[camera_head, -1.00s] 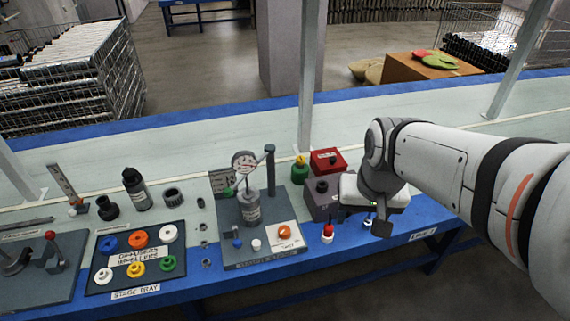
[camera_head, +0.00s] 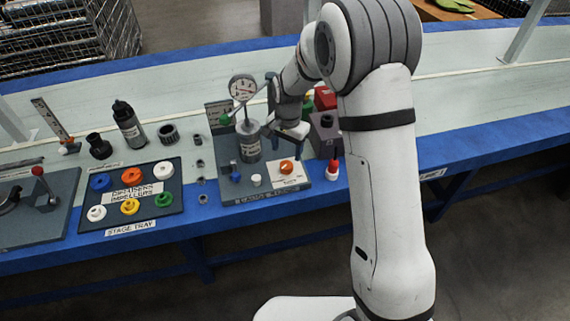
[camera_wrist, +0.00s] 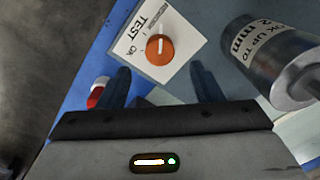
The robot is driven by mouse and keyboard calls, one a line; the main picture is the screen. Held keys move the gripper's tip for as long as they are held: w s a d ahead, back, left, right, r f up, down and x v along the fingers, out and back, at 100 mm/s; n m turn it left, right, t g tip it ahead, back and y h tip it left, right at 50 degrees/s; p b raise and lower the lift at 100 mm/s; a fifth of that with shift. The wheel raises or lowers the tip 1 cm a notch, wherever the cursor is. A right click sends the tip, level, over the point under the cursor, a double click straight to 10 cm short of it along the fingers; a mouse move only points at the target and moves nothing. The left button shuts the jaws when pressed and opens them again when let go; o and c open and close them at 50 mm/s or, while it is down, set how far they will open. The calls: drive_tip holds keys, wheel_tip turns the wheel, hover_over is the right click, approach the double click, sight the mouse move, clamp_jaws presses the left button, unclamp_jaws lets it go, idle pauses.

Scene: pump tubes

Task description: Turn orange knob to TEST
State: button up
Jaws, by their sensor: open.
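The orange knob (camera_head: 286,167) sits on a white label plate (camera_head: 289,178) at the front right of the grey test stand base. In the wrist view the knob (camera_wrist: 159,49) carries a pale pointer line, and the plate (camera_wrist: 141,24) reads TEST along one side with smaller lettering beside it. The exact pointer setting is hard to read. My gripper (camera_wrist: 161,78) is open and empty, its two dark fingers pointing toward the knob. The knob lies just beyond the fingertips, between their lines, apart from them. In the head view my gripper (camera_head: 287,133) hangs above and behind the knob.
A metal cylinder (camera_wrist: 282,62) stands close to the right finger; it also shows in the head view (camera_head: 249,142) below a dial gauge (camera_head: 242,87). Blue and white knobs are left. A stage tray (camera_head: 93,222) holds several coloured rings.

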sight(286, 165)
wheel_tip(286, 165, down, 7)
drive_tip(key=shift+r, duration=0.1)
drive_tip(key=shift+c, duration=0.6)
